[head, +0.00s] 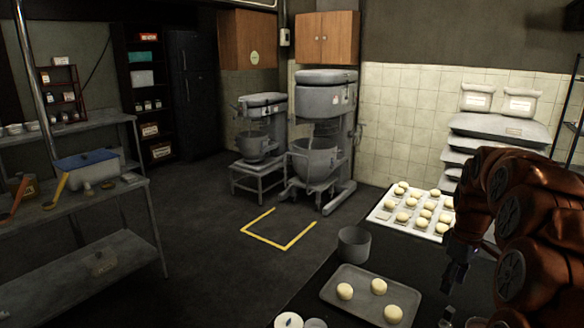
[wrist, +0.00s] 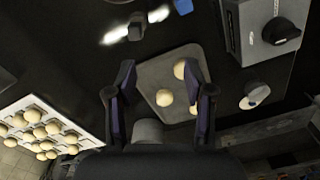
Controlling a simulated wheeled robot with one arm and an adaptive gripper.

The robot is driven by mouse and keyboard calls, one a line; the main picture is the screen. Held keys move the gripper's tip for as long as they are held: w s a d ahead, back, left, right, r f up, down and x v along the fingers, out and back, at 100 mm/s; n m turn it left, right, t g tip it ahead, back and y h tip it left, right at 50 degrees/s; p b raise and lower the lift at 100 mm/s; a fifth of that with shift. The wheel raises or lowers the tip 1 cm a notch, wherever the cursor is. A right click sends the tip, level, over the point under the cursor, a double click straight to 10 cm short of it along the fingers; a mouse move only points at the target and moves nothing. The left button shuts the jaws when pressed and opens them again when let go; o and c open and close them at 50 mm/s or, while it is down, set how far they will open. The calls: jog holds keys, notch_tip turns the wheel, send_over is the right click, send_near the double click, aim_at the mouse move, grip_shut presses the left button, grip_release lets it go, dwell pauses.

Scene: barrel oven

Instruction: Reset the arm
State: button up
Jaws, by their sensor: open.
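My arm comes in from the right in the head view, orange-brown. My gripper (head: 459,273) hangs at its end over the dark counter, to the right of a grey tray (head: 339,280). In the wrist view my gripper (wrist: 159,70) has its two dark fingers spread well apart, with nothing held between them. The grey tray (wrist: 152,73) lies below the fingers with three dough balls on it, one of them (wrist: 164,97) showing in the gap. Part of the arm is cut off by the frame edge in the head view.
A white tray (head: 379,217) with many dough balls lies behind the gripper. A grey pot (head: 353,244) stands beside the grey tray. A grey box-like thing (wrist: 249,40) is at the wrist view's upper right. Stacked sacks (head: 499,127) stand behind the arm. Floor left of the counter is open.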

jog(key=s+a+r+m, duration=0.2)
jog(key=s+a+r, duration=0.1)
jog(key=s+a, duration=1.1)
jog(key=s+a+f+m, duration=0.2)
jog(key=s+a, duration=0.2)
jog(key=s, duration=0.6)
jog(key=s+a+f+m+g, duration=0.1)
jog(key=s+a, duration=0.3)
jog(key=s, duration=0.6)
jog(key=shift+a+f+m+g, duration=0.3)
jog(key=shift+a+f+m, duration=0.1)
jog(key=shift+f+m, duration=0.2)
